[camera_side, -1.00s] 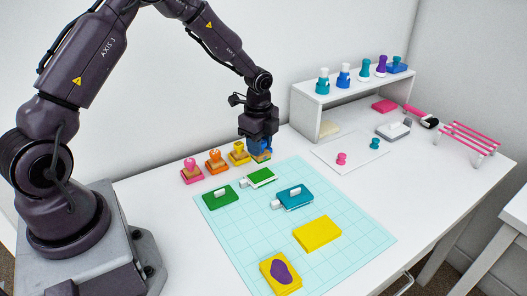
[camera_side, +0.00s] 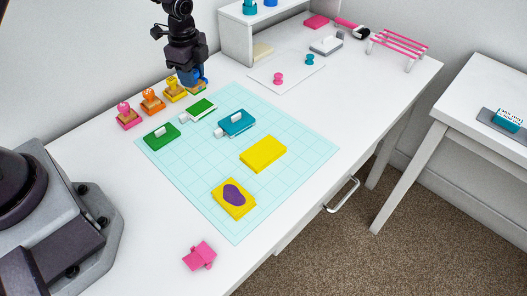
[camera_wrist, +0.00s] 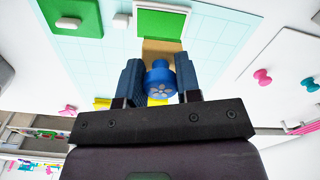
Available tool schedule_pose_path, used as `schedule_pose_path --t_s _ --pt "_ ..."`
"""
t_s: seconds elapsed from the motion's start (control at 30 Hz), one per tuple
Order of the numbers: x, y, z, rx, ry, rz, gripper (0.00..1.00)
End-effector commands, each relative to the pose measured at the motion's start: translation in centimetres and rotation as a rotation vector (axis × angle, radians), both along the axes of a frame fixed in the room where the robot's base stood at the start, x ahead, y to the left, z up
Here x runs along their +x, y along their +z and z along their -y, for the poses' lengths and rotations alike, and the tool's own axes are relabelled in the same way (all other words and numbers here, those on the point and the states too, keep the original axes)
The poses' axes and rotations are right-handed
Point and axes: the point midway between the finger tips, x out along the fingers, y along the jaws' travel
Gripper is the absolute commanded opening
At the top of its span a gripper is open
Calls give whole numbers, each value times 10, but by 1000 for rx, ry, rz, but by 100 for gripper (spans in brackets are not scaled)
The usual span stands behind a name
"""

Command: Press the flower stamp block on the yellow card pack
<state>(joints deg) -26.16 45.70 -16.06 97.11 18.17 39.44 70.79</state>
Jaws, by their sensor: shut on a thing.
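My gripper (camera_side: 188,76) is shut on the blue knob of the flower stamp block (camera_wrist: 159,80), at the right end of the stamp row. A pale flower mark shows on the knob's top in the wrist view. Its tan base is partly hidden under my fingers; I cannot tell whether it touches the table. A plain yellow pack (camera_side: 263,154) lies flat on the pale teal grid mat (camera_side: 290,125), well to the front right of my gripper. A second yellow block with a purple blob on top (camera_side: 234,198) lies nearer the mat's front.
Pink (camera_side: 128,116), orange (camera_side: 152,100) and yellow (camera_side: 175,89) stamps stand left of my gripper. Green (camera_side: 161,136), green-and-white (camera_side: 198,110) and teal (camera_side: 236,122) pads lie on the mat between my gripper and the yellow pack. A white shelf (camera_side: 236,42) stands behind to the right.

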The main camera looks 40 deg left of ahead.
Motion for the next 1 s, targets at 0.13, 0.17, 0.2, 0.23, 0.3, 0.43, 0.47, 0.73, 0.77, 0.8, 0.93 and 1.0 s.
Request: schedule_pose_path --t_s 0.13,0.17,0.2,0.23,0.3,0.43,0.47,0.73,0.77,0.8,0.93,1.0 --pt "0 0 0 0 0 0 0" --pt "0 0 0 0 0 0 0" --pt "0 0 0 0 0 0 0" --pt "0 0 0 0 0 0 0" --pt "1 0 3 0 -6 0 0" --pt "5 -1 24 -2 -56 -1 0" --pt "7 -1 33 -3 -76 -1 0" --pt "18 -2 148 -10 -549 3 0" --pt "18 -2 161 -10 -633 3 0" --pt "17 -1 178 -10 -748 3 0" --pt "13 0 215 -7 -1080 5 0" --pt "11 0 227 -5 -1231 4 0"
